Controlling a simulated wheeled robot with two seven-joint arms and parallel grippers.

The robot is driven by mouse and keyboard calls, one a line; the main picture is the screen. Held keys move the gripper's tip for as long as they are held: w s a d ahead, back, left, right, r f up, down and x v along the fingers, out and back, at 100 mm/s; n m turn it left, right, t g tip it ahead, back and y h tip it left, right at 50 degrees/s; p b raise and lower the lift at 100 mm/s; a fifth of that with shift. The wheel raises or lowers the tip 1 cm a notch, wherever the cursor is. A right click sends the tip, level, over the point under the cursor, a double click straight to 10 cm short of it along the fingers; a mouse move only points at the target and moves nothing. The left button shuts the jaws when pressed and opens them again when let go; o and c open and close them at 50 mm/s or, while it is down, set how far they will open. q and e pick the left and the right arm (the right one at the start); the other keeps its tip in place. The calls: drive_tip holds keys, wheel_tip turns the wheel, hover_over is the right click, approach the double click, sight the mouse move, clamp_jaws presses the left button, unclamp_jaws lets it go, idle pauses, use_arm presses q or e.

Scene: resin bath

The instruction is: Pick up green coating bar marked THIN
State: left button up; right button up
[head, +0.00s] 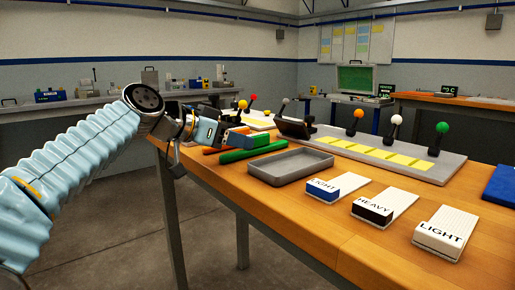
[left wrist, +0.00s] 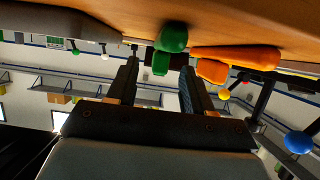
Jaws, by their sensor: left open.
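A green coating bar (head: 252,151) lies near the left edge of the wooden table, with more green just behind it; I cannot read a THIN mark on it. In the left wrist view, green ends (left wrist: 173,37) show ahead of the fingers, roughly in line with the gap. My left gripper (head: 232,124) is at the table's left edge, just above and behind the green bar, apart from it as far as I can see. In the left wrist view, its two fingers (left wrist: 161,85) are spread, with nothing between them. My right gripper is not in view.
Orange-red bars (left wrist: 235,58) lie beside the green one. A grey tray (head: 290,167) stands close on the right. A grey board with coloured knobs (head: 455,165) stands behind.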

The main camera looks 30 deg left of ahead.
sight(257, 144)
use_arm(q)
drive_tip(key=x, duration=0.5)
drive_tip(key=shift+f, duration=0.1)
clamp_jaws()
